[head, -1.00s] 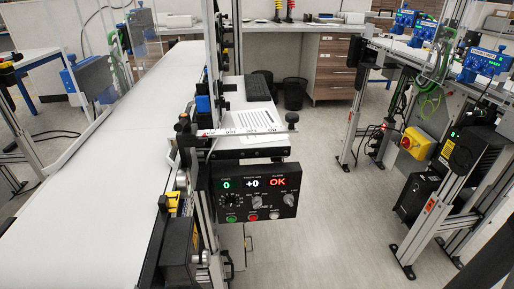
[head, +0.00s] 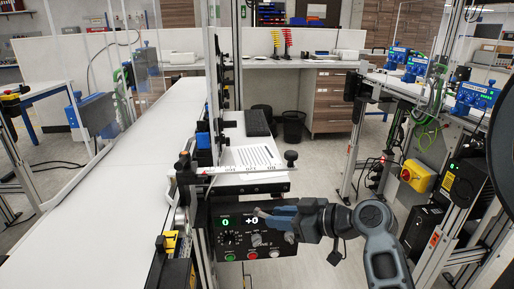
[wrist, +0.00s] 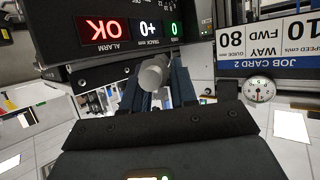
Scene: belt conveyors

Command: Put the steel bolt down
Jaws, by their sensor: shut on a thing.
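My gripper (head: 268,216) is in front of the black control box (head: 212,242) in the head view, its blue fingers pointing left. In the wrist view, my gripper (wrist: 154,88) is shut on the steel bolt (wrist: 152,74), a grey round piece seen nearly end-on between the fingertips. The bolt is held in the air close to the box's face; I cannot tell whether it touches. In the head view the bolt is too small to make out clearly.
A white conveyor belt (head: 120,190) runs along the left. A rail with a scale (head: 240,168) crosses in front. Open floor (head: 318,178) lies to the right.

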